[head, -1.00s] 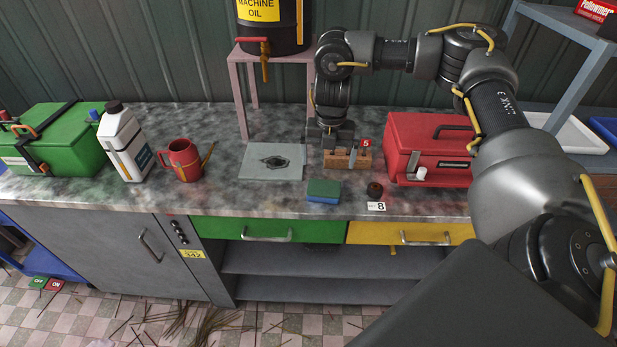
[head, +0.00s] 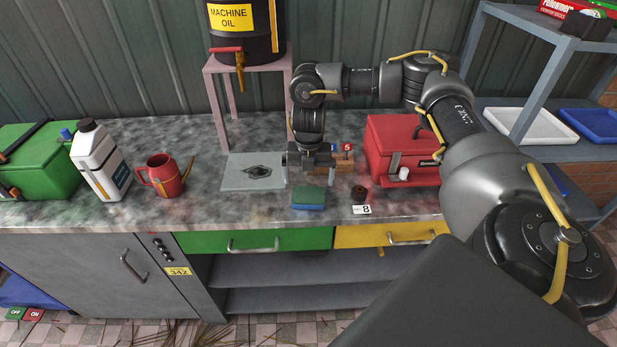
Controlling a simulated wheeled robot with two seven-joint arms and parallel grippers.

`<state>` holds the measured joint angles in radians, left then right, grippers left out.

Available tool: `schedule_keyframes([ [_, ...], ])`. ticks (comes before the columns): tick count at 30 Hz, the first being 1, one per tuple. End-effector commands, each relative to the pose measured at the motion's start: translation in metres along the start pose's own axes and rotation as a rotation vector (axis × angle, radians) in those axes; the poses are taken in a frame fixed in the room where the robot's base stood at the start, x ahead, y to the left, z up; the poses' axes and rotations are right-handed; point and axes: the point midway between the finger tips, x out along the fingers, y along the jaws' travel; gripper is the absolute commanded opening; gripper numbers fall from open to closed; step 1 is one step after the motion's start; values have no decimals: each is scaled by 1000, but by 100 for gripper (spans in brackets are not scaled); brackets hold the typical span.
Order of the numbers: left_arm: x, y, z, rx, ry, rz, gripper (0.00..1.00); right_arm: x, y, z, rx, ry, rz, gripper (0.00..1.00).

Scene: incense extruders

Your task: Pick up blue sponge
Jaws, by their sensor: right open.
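The sponge (head: 309,199) has a green top and a blue lower layer. It lies flat near the front edge of the countertop, above the green drawer. My right gripper (head: 309,178) points down just behind and above the sponge, open, with nothing seen between its fingers. I cannot tell the exact gap between the fingers and the sponge. My left gripper is not in view.
A small dark round item (head: 358,193) and a red toolbox (head: 388,150) are to the right. A red watering can (head: 167,177) stands left.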

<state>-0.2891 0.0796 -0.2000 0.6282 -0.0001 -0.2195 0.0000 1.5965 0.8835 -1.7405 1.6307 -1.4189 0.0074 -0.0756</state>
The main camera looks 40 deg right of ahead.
Motion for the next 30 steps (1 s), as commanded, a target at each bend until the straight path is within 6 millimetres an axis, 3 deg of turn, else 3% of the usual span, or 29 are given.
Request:
schedule_keyframes([
  [3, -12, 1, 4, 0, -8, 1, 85, 16, -1, 1, 2, 1, -6, 100],
  [7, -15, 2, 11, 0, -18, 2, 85, 34, 0, 1, 0, 2, -3, 100],
  [16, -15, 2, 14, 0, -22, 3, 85, 41, 0, 2, 0, 0, -2, 100],
  [25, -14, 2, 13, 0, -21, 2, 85, 41, 0, 2, 0, 0, -2, 64],
  [30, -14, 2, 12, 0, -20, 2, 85, 41, 0, 2, 1, 0, -2, 64],
])
